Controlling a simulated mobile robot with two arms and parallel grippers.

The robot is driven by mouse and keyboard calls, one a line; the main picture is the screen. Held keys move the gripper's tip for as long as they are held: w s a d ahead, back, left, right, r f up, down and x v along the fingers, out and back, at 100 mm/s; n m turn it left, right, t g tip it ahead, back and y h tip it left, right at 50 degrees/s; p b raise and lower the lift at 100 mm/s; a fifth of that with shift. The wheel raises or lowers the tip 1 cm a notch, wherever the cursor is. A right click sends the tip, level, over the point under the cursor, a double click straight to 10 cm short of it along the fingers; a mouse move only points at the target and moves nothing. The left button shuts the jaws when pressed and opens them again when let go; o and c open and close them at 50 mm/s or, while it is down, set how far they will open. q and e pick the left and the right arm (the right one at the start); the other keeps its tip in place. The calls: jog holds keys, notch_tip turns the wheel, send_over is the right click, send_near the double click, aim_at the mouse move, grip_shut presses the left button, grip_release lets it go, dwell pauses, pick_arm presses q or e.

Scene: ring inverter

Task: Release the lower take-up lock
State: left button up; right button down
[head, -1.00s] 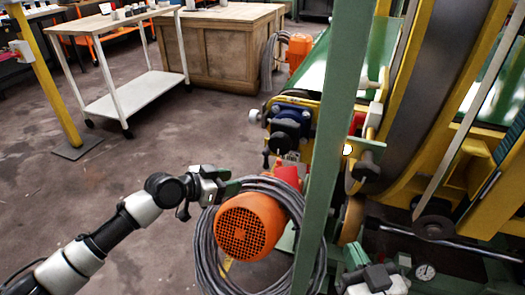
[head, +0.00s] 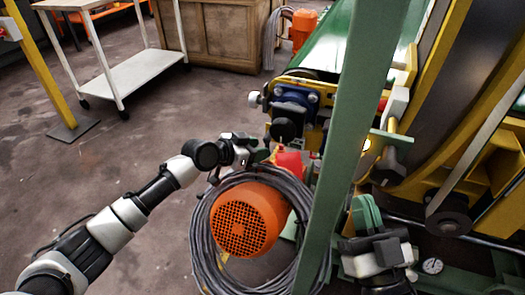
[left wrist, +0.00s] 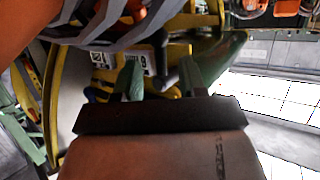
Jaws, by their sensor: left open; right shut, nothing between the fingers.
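A blue bearing block (head: 295,95) sits in a yellow take-up frame at the end of the green conveyor. A black round knob (head: 284,130) stands below it. I cannot tell for sure which part is the lower lock. My right gripper (head: 366,212) is shut and empty, right of the green post.
An orange motor (head: 240,222) inside a grey cable coil (head: 203,245) lies right below my left gripper. A green post (head: 345,140) stands between my arms. A pressure gauge (head: 432,266) is at lower right. The floor at left is open, before a white cart (head: 130,92).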

pick_arm(q)
jog(key=shift+x, duration=1.2)
pick_arm(e)
jog(key=shift+s+r+t+y, duration=0.3)
jog(key=shift+s+r+t, duration=0.4)
jog(key=shift+r+t, duration=0.35)
jog(key=shift+f, duration=0.1)
pick_arm(q)
jog(key=shift+a+r, duration=0.1)
grip_shut()
